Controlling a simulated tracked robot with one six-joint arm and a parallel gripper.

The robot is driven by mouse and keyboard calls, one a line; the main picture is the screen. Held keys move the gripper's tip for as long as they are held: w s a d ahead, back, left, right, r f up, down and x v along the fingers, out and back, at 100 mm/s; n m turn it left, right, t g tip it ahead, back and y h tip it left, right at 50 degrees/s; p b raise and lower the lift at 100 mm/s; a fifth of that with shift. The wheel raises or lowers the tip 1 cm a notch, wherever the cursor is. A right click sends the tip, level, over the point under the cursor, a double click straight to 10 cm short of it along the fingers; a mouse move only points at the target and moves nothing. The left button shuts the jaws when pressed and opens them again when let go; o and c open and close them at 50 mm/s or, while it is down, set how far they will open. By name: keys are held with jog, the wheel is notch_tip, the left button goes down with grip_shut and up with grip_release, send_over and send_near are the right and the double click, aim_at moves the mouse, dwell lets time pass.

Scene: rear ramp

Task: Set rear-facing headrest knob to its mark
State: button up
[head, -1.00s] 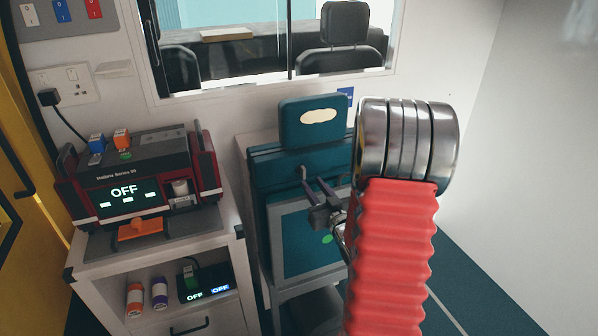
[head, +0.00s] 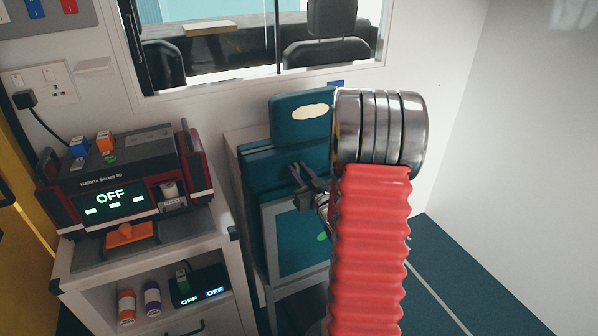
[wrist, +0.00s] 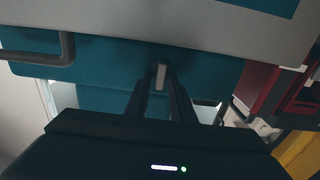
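The teal rear-facing seat stands against the wall, with its headrest (head: 300,118) bearing a cream oval patch on top. My gripper (head: 299,170) is in front of the upper seat back, just below the headrest. In the wrist view, my dark fingers (wrist: 161,75) stand apart, with a small pale piece (wrist: 161,77), probably the knob, between their tips. I cannot tell whether they touch it. In the head view my gripper hides the knob. No mark can be made out.
A shelf unit (head: 150,262) stands left of the seat, carrying a red and black device (head: 120,180) reading OFF. Two small bottles (head: 138,302) are on its shelf. A grey bar handle (wrist: 50,50) shows in the wrist view. Floor is clear at the right.

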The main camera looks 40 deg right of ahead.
grip_shut()
jog(key=shift+d+r, duration=0.1)
jog(key=shift+d, duration=0.15)
jog(key=shift+a, duration=0.1)
